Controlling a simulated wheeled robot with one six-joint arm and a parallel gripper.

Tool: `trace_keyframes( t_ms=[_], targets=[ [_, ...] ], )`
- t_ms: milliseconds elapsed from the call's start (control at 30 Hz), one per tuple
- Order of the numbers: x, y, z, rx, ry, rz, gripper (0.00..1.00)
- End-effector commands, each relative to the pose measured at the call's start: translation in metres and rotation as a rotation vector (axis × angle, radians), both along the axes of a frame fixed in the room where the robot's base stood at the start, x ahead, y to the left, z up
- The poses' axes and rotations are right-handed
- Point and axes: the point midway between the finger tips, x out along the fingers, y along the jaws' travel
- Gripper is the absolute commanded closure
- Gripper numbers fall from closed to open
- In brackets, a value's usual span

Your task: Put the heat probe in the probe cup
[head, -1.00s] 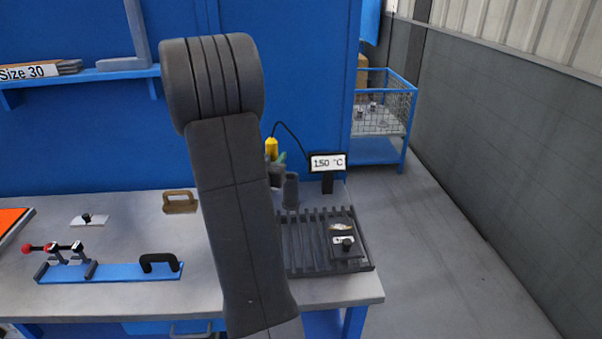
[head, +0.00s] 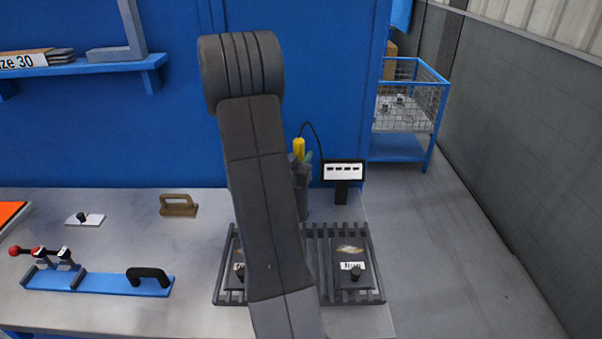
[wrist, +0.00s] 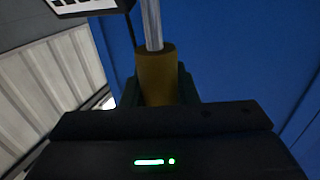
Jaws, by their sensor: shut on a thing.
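The heat probe (head: 299,148) has a yellow handle, and a black cable arches from it to the display. My gripper (head: 302,165) is shut on the yellow handle, upright in the head view, near the back edge of the bench. In the wrist view the yellow handle (wrist: 157,78) sits between the dark green fingers, with the metal rod extending from it. The dark probe cup (head: 303,205) is just below my gripper in the head view, partly hidden by my arm. I cannot tell whether the rod's tip is inside it.
The display (head: 344,171) shows dashes, right of the probe. A slatted rack (head: 322,262) carries dark plates with knobs, partly behind my arm. A blue fixture (head: 105,282) and brown handle (head: 178,205) lie left. A wire basket (head: 408,105) stands beyond.

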Motion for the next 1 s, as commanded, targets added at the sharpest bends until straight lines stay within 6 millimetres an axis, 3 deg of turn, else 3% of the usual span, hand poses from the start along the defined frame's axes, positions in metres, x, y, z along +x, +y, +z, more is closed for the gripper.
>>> trace_keyframes(
  t_ms=[500,967,1000],
  targets=[
    [0.0,0.0,-0.046,0.0,0.0,0.0,0.98],
    [0.0,0.0,-0.052,0.001,-0.003,0.0,0.98],
    [0.0,0.0,-0.05,0.001,-0.001,0.0,0.68]
  ],
)
